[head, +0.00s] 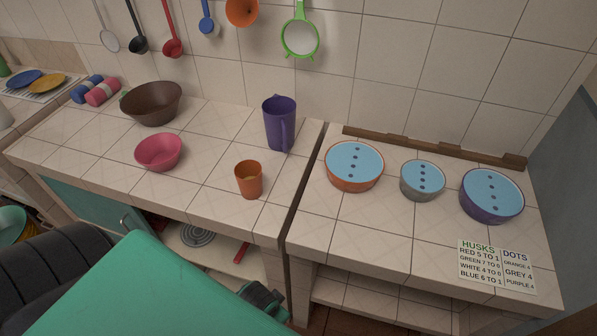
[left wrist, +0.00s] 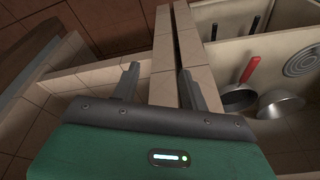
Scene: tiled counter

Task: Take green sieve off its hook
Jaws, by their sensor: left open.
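The green sieve (head: 300,38) hangs against the tiled wall at the top of the head view, its round rim low and its handle running up out of the picture. Its hook is not clearly visible. My left arm fills the lower left of the head view, well below and apart from the sieve. In the left wrist view my left gripper (left wrist: 158,84) is open, with its two fingers spread and nothing between them. The sieve does not show in that view. My right gripper is in neither view.
An orange funnel-like utensil (head: 242,10) and a blue ladle (head: 207,24) hang left of the sieve. A purple pitcher (head: 280,124), orange cup (head: 249,180) and brown bowl (head: 152,103) stand on the counter below. Three blue-topped bowls stand at the right, before a wooden ledge (head: 430,147).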

